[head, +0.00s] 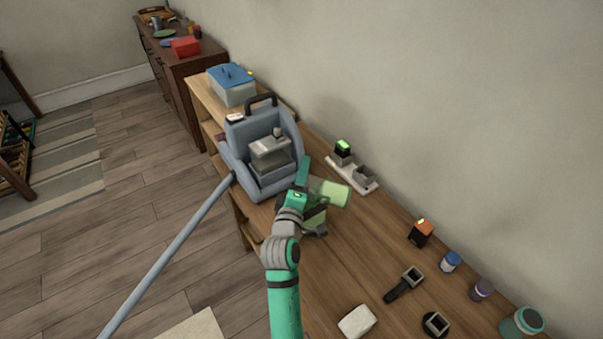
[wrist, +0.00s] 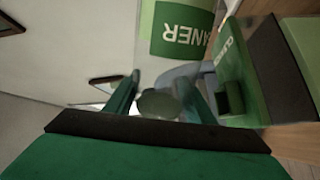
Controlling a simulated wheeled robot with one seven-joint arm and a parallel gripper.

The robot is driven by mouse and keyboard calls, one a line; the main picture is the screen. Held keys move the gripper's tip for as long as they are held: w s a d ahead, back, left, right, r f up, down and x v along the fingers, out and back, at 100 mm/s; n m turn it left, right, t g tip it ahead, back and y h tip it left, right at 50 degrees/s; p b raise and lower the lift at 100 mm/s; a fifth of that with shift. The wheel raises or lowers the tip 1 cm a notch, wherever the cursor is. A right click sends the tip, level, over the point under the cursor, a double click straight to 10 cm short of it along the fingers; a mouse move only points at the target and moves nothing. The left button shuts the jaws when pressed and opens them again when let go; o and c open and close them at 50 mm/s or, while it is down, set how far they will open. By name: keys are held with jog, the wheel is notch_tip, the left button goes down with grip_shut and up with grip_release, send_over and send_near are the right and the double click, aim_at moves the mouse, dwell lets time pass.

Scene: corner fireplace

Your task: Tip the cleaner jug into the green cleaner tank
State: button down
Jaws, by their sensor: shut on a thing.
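The cleaner jug (head: 333,194) is pale translucent green and lies tipped on its side in the air, with its broad end to the right. My gripper (head: 303,180) is shut on it, at its left. In the wrist view the jug (wrist: 180,28) shows its green label above my gripper's fingers (wrist: 160,100), with a rounded grey-green part between them. The green cleaner tank (head: 315,222) stands on the bench below the jug, partly hidden by my arm. It also shows at the right of the wrist view (wrist: 232,75). The jug's mouth and the tank's opening are not clear.
A grey-blue cleaning machine (head: 240,140) with a hose stands left of my gripper. A white charger (head: 360,178) is behind. An orange-topped block (head: 421,232), a black tool (head: 404,284), a white block (head: 357,321) and several jars (head: 450,262) stand to the right.

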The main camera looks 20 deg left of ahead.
dwell(0.4)
jog(key=shift+f+n, duration=0.1)
jog(key=shift+n, duration=0.2)
jog(key=shift+f+n, duration=0.5)
dwell(1.1)
